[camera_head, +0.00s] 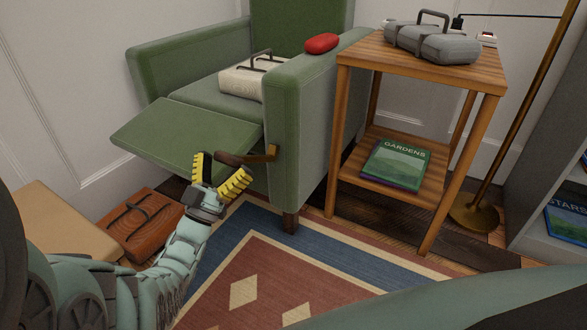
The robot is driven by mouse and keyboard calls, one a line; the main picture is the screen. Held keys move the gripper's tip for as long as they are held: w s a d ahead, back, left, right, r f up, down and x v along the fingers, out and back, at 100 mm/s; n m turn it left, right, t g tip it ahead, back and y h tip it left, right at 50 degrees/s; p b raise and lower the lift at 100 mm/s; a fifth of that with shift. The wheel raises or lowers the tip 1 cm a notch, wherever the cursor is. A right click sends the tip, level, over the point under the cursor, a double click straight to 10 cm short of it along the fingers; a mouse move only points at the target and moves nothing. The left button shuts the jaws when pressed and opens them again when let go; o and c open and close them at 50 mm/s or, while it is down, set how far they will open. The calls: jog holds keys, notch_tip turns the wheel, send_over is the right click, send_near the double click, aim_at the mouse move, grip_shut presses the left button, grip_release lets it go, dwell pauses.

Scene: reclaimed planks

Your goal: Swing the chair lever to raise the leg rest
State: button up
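The green armchair (310,115) stands against the back wall. Its leg rest (185,135) sticks out from the seat front toward the left, raised and sloping slightly down at its outer edge. The chair lever has a dark brown handle (231,160) on a brass arm (265,154) at the chair's front side, and it points left. My gripper (224,167) has yellow-padded fingers spread apart, just below the leg rest. The handle's end lies at the gap between the fingertips; I cannot tell whether they touch it.
A cream object with dark handles (240,82) lies on the seat, and a red object (321,43) on the armrest. A wooden side table (360,54) and a brass floor lamp (473,213) stand right. A reddish-brown box (140,222) is left of my gripper. The rug (330,280) is clear.

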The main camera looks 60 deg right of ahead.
jog(key=shift+o, duration=1)
jog(key=s+a+f, duration=0.1)
jog(key=a, duration=1.3)
jog(key=shift+a+f, duration=0.2)
jog(key=shift+f, duration=0.2)
